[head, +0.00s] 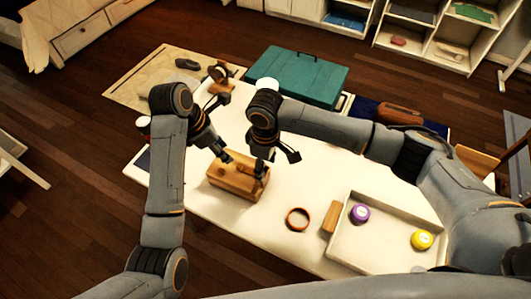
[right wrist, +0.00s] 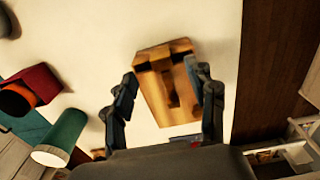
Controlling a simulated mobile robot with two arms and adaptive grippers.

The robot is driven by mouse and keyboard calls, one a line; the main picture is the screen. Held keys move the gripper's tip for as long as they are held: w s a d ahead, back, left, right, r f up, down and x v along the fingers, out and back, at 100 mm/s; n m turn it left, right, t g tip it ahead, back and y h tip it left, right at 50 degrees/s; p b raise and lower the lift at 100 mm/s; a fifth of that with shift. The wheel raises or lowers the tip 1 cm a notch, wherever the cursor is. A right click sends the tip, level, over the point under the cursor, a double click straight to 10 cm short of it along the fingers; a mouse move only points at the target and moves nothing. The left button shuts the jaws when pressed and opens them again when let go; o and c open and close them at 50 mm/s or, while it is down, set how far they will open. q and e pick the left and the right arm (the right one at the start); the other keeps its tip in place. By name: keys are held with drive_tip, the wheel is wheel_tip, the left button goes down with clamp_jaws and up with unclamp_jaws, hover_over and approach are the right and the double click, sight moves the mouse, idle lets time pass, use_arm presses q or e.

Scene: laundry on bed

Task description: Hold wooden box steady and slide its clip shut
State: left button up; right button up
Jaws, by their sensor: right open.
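The wooden box (head: 233,182) sits on the white table, left of its middle. It also shows in the right wrist view (right wrist: 165,100), framed by the two fingers of my right gripper (right wrist: 165,88). In the head view my right gripper (head: 277,160) is open at the box's right end, one finger close to the box and the other out over the table. My left gripper (head: 226,157) is at the box's far edge; its fingers are too small and dark to read. Dark marks show on the box's top, but I cannot make out the clip.
A wooden ring (head: 297,219) and a small wooden block (head: 331,218) lie to the right. A white tray (head: 384,266) holds a purple-lidded jar (head: 360,214) and a yellow-lidded jar (head: 422,240). A teal case (head: 305,76) lies at the back. The table is clear in front of the box.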

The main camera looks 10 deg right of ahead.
sight(247, 170)
wheel_tip(247, 170, down, 6)
idle(0.4)
clamp_jaws()
idle(0.5)
